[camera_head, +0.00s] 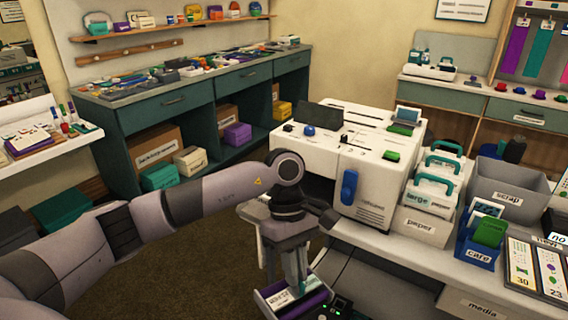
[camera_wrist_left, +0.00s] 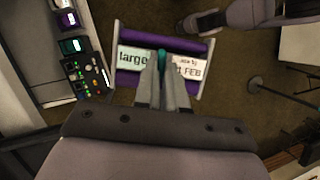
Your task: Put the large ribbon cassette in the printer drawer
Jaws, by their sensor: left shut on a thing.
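The large ribbon cassette (camera_head: 284,300) has purple edges and a white label. In the left wrist view the cassette (camera_wrist_left: 132,58) reads "large", with more print at its right end. My left gripper (camera_head: 297,278) points down and is shut on it, holding it in front of the white counter. In the left wrist view the fingertips (camera_wrist_left: 163,62) close on a small teal part at the cassette's middle. A white printer-like machine (camera_head: 350,160) with a blue handle stands on the counter. I cannot make out an open printer drawer. My right gripper is not in view.
A dark control panel (camera_wrist_left: 88,76) with lit buttons is close left of the cassette in the wrist view. Paper boxes (camera_head: 425,212), a blue cafe bin (camera_head: 478,252) and a grey scrap bin (camera_head: 510,190) stand on the counter at right. Brown floor lies below the cassette.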

